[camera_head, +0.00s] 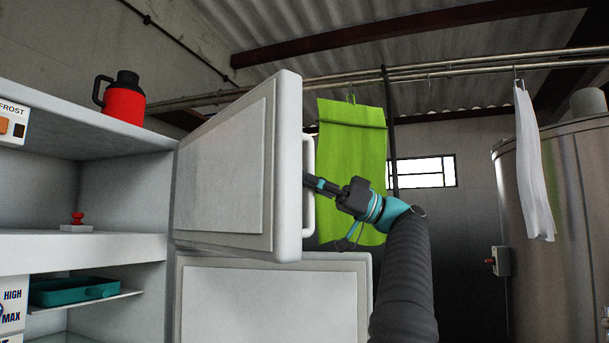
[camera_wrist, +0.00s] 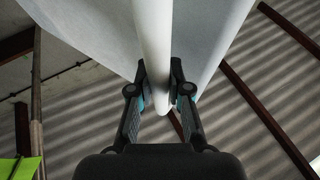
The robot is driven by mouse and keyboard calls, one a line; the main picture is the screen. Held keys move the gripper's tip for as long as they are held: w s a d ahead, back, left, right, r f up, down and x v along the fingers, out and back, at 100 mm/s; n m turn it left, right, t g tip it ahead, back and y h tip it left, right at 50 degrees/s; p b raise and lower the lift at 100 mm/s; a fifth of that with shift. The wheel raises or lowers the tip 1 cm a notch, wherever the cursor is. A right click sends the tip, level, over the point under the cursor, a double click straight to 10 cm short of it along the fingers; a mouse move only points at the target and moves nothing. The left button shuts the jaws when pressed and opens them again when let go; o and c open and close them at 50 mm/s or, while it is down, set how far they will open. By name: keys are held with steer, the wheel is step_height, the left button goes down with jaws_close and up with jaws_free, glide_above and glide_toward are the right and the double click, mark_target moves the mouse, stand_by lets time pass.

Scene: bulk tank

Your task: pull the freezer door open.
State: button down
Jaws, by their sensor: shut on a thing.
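The freezer door (camera_head: 222,165), a thick white upper door with an inset inner panel, stands swung open from the white cabinet (camera_head: 110,250). Its white bar handle (camera_head: 308,222) runs vertically along the door's outer side. My gripper (camera_head: 308,182) is shut on this handle, reaching it from the right. In the wrist view the two fingers of my gripper (camera_wrist: 161,85) are on either side of the handle (camera_wrist: 152,35), with the pale door face (camera_wrist: 95,30) behind. The far side of the fingertips is partly hidden by the handle in the head view.
A lower white door (camera_head: 270,305) also stands open below. A red jug (camera_head: 123,104) is on the cabinet top; a red stamp-like item (camera_head: 77,222) and teal tray (camera_head: 75,290) are inside. A green apron (camera_head: 352,150) hangs behind my gripper. A steel tank (camera_head: 570,220) stands right.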

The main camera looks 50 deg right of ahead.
steer(key=shift+s+d, duration=0.1)
steer(key=shift+d, duration=0.1)
steer(key=c, duration=1.1)
jaws_free()
steer(key=shift+s, duration=0.1)
steer(key=v, duration=1.2)
